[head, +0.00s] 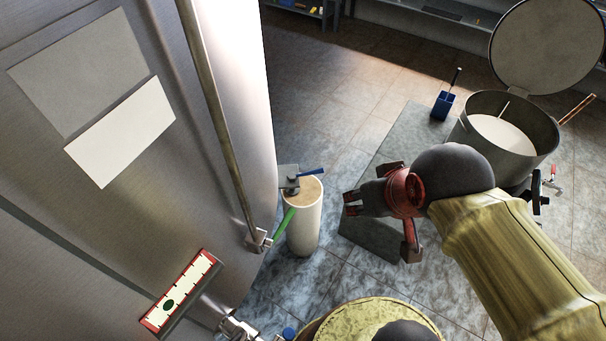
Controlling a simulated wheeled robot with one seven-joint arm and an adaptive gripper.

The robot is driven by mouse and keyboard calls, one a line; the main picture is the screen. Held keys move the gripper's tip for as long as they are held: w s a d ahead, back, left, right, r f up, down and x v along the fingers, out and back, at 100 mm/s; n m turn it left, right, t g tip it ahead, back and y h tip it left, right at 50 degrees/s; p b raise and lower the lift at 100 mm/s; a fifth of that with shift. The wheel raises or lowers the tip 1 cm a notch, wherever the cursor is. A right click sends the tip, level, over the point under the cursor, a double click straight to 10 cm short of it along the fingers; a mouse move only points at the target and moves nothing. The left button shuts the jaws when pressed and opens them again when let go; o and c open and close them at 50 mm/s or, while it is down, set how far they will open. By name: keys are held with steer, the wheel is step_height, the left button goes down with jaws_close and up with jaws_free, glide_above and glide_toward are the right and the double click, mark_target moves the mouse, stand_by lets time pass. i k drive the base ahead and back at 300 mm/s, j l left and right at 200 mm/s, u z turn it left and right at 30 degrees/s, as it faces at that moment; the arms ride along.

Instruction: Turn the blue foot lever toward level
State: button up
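A blue lever (312,171) sticks out to the right from a small grey valve block (289,179) beside the steel tank. In the head view it slants slightly up to the right, above the top of a pale cylinder (304,222). Its true tilt is hard to judge from this high view. My gripper (349,203) is right of the cylinder and a little below the lever in the picture, pointing left. Its fingertips look parted with nothing between them, and it is clear of the lever.
A green lever (285,223) slants at the foot of the tank's sight pipe (215,100). The steel tank (200,200) fills the left. A round blue part (289,332) shows low down. An open-lidded pot (508,135) and blue bin (443,105) stand right. Tiled floor is open behind.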

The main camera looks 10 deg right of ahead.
mark_target(313, 172)
steer(key=i+l+u, duration=0.15)
steer(key=i, duration=0.3)
steer(key=i+l+u, duration=0.15)
steer(key=i+l, duration=0.25)
